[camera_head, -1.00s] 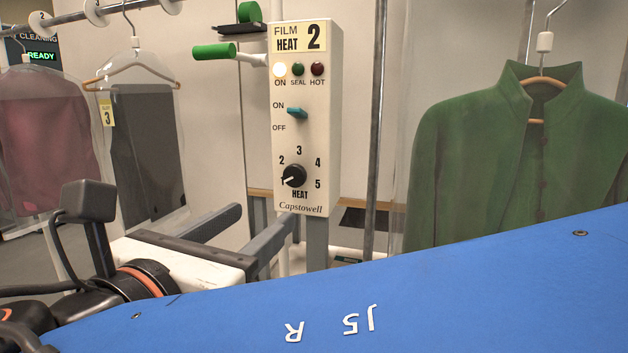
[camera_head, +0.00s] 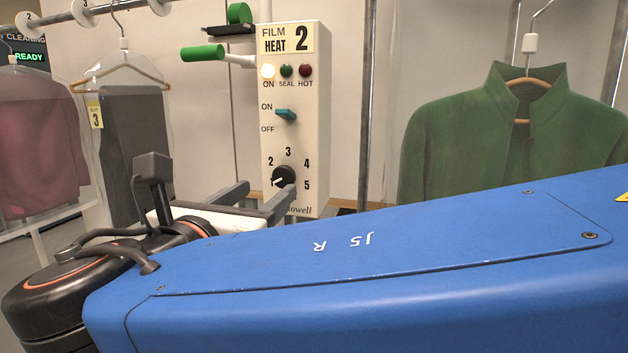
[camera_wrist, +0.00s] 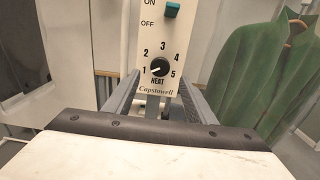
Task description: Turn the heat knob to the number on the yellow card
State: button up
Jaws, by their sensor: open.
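The heat knob (camera_head: 284,178) is a round black dial low on the white control box (camera_head: 290,133). Its white pointer aims lower left at 1 on a scale of 1 to 5, clearest in the wrist view (camera_wrist: 159,67). The yellow card (camera_head: 287,39) at the top of the box reads "FILM HEAT 2". My gripper (camera_head: 269,189) is open and empty, its fingers pointing at the box. In the wrist view the fingers (camera_wrist: 159,84) stand apart to the left and right, just below the knob. I cannot tell whether they touch the box.
A teal on/off switch (camera_head: 286,114) sits above the knob, and a green-handled lever (camera_head: 203,53) juts left from the box. A green jacket (camera_head: 470,145) hangs at right. Bagged garments (camera_head: 40,135) hang at left. My blue arm fills the lower foreground.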

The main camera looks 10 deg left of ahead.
aim_at(282, 178)
jog(key=shift+w+d, duration=0.15)
jog(key=shift+w, duration=1.7)
jog(key=shift+w+d, duration=0.15)
jog(key=shift+w, duration=1.7)
jog(key=c, duration=1)
